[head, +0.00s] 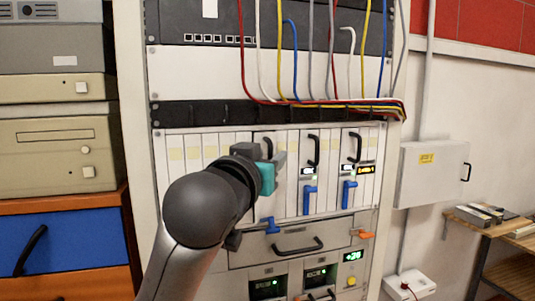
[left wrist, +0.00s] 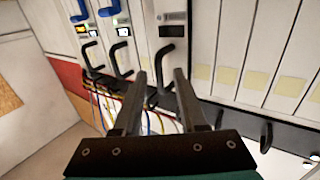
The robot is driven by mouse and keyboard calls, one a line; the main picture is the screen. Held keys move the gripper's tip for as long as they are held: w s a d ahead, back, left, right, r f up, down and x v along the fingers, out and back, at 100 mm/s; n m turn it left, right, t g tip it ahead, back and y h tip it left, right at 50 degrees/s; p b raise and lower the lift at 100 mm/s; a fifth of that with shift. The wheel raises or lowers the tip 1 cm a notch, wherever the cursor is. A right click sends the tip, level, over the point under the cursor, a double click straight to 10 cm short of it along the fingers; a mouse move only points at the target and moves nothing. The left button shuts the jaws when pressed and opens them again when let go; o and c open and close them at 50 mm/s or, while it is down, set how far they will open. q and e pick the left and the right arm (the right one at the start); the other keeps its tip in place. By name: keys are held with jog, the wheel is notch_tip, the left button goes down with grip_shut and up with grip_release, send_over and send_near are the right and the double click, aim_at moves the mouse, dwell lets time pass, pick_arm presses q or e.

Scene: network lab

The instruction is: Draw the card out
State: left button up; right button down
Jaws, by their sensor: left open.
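Tall narrow cards fill a rack, and several have black handles. In the left wrist view, a card (left wrist: 173,30) with a small dark display has a black handle (left wrist: 166,60). My left gripper (left wrist: 161,76) is open, with a finger on either side of this handle; I cannot tell whether they touch it. In the head view, my left gripper (head: 278,160) is at the leftmost handled card (head: 284,200) and partly hides it. A blue lever (head: 268,226) at its lower end sits lower than the other blue levers. My right gripper is not in view.
Two neighbouring cards with black handles (head: 313,150) and blue levers (head: 309,197) stand close to the right. Colored cables (head: 330,102) hang above, over a black cable bar (head: 200,112). Below is a drawer with a wide handle (head: 298,246). A bench (head: 490,222) stands at far right.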

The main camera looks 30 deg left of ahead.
pick_arm(q)
grip_shut()
dwell(1.4)
